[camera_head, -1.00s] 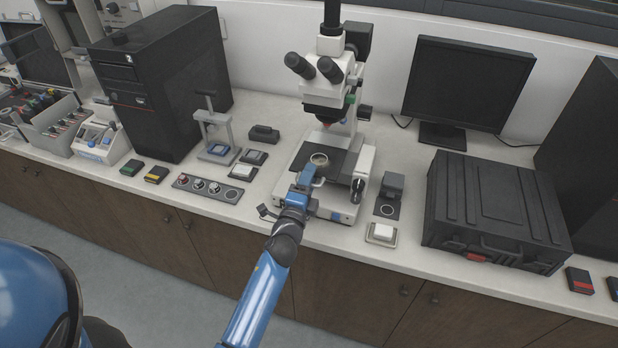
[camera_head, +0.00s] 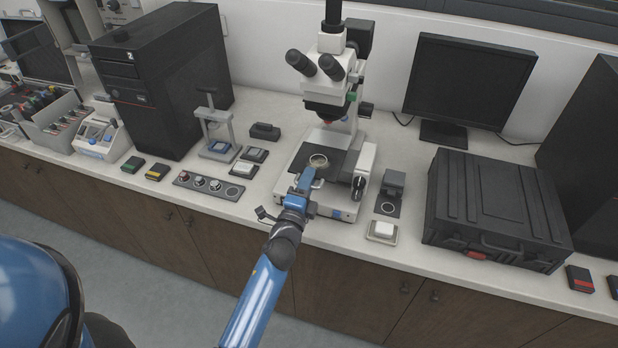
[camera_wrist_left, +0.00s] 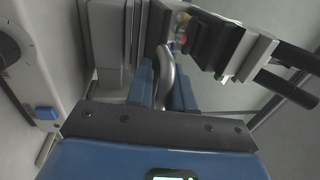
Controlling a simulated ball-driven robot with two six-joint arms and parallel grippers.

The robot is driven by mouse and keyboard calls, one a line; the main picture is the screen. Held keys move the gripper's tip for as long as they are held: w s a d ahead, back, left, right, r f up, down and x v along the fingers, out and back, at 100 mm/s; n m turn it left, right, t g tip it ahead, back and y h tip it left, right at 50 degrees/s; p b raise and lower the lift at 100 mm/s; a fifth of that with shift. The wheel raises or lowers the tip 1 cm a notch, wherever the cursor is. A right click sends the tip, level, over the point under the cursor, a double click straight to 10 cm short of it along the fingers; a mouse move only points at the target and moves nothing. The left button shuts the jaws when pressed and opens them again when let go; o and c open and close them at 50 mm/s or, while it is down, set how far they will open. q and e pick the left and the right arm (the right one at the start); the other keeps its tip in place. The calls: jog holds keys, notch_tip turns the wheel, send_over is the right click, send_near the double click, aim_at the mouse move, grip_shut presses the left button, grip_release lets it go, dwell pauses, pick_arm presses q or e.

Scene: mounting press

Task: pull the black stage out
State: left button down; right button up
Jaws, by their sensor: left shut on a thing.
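The black stage (camera_head: 338,166) is a flat dark plate on the white microscope base, under the lens head. A pale metal ring (camera_head: 318,159) stands on it. My left gripper (camera_head: 309,174) reaches over the stage's front from below, with its fingertips at the ring. In the left wrist view, the blue fingers (camera_wrist_left: 163,88) are shut on a curved silvery piece (camera_wrist_left: 166,75), which looks like the ring's rim. The fingers hide part of the stage and ring. My right gripper is not in view.
The microscope's eyepieces and lens head (camera_head: 326,90) overhang the stage. A focus knob (camera_head: 359,187) is close on the right. A small black device (camera_head: 391,187) and a white block (camera_head: 383,229) stand farther right. A control strip (camera_head: 208,186) lies left. Counter in front is narrow.

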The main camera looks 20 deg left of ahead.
pick_arm(q)
jog(key=c, duration=1.2)
grip_release()
jog(key=shift+r, duration=0.2)
jog(key=shift+o, duration=0.2)
jog(key=shift+s+f, duration=0.1)
jog(key=shift+f, duration=0.05)
jog(key=s+f+b, duration=0.1)
jog(key=s+b, duration=0.2)
jog(key=s, duration=0.7)
jog(key=shift+s+a+f, duration=0.15)
jog(key=shift+s+f, duration=0.05)
jog(key=shift+f, duration=0.15)
